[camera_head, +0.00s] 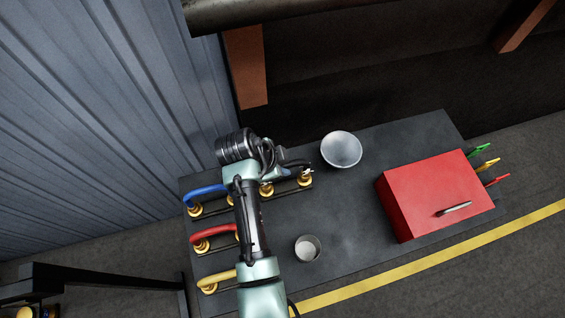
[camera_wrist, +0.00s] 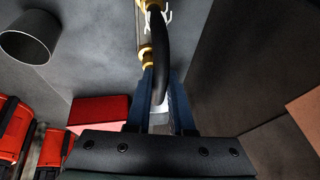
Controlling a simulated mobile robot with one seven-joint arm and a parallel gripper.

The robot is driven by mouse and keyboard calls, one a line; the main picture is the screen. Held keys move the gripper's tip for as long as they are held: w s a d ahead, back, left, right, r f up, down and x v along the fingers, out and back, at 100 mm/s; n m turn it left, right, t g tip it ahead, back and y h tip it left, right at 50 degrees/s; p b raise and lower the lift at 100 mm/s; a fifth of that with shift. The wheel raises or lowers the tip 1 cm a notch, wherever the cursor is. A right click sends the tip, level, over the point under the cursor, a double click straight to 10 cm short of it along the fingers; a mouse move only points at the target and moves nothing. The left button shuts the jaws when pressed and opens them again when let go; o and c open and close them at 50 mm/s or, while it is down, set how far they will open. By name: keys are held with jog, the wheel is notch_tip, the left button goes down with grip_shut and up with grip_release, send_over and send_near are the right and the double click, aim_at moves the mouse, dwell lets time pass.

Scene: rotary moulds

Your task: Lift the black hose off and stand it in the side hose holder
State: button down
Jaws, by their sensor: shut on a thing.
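The black hose (camera_wrist: 160,45) is curved and runs between my gripper's two blue fingers in the wrist view. My gripper (camera_wrist: 162,80) is shut on it. A gold fitting (camera_wrist: 147,57) shows close to the left of the hose. In the head view my wrist hides most of the hose; a dark piece of it (camera_head: 295,164) shows above a gold fitting (camera_head: 305,180) on the back rail. I cannot tell if its ends are seated on the fittings. I cannot make out the side hose holder with certainty.
Blue (camera_head: 207,190), red (camera_head: 213,231) and yellow (camera_head: 217,275) hoses sit at the table's left side. A metal bowl (camera_head: 341,149), a small cup (camera_head: 307,248) and a red box (camera_head: 440,194) stand on the dark table (camera_head: 350,220). A dark stand (camera_head: 100,280) is at lower left.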

jog(key=shift+f+b, duration=0.45)
jog(key=shift+f, duration=0.15)
jog(key=c, duration=0.8)
grip_release()
jog(key=shift+o, duration=0.5)
jog(key=shift+f, duration=0.1)
